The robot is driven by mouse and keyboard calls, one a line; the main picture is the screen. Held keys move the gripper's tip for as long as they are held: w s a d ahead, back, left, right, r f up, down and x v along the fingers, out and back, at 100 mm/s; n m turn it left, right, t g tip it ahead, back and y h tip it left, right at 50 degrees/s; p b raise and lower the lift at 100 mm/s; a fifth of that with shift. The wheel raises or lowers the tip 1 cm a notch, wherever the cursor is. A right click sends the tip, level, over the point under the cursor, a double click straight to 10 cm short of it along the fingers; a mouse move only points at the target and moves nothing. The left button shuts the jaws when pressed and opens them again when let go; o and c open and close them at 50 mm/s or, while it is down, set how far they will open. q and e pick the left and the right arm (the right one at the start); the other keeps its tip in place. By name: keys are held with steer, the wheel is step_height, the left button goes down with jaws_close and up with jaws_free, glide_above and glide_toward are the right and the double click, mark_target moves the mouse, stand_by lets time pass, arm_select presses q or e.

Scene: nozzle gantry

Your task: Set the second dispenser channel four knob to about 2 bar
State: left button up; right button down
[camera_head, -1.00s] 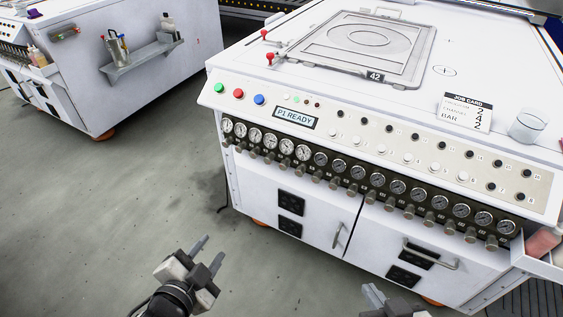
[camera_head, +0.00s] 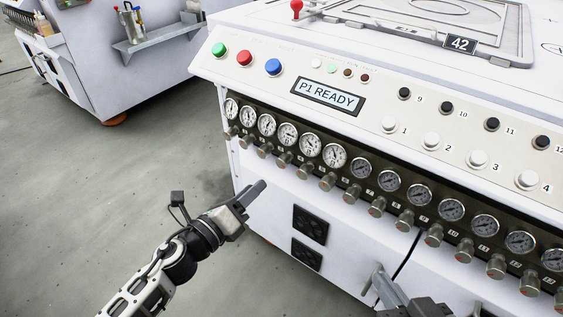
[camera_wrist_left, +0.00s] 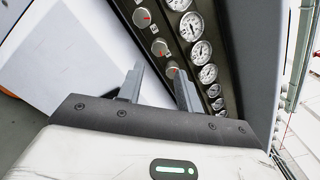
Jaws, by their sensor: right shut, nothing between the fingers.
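The front panel carries a row of silver knobs, each below a round gauge. Several gauges at the left are white-faced, such as this white gauge (camera_head: 287,134) with its knob (camera_head: 284,160). The others are dark-faced, such as this dark gauge (camera_head: 451,210). Small labels are hard to read, so I cannot tell which knob is channel four. My left gripper (camera_head: 258,188) is in front of and below the white-gauge knobs. In the left wrist view its fingers (camera_wrist_left: 158,82) are apart and empty, with a red-marked knob (camera_wrist_left: 173,70) ahead of the tips. My right gripper (camera_head: 377,270) is shut and empty, below the dark-gauge knobs.
Above the knobs are coloured buttons, including a blue button (camera_head: 273,67), and a display (camera_head: 328,96) reading P1 READY. Black sockets (camera_head: 310,226) sit below the knobs. Another white cabinet (camera_head: 90,75) with a shelf stands at left. The floor between the cabinets is clear.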

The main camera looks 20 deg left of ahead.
mark_target(280, 164)
arm_select(q)
steer(key=x, duration=1.1)
steer(key=shift+f, duration=0.1)
steer(key=c, duration=0.7)
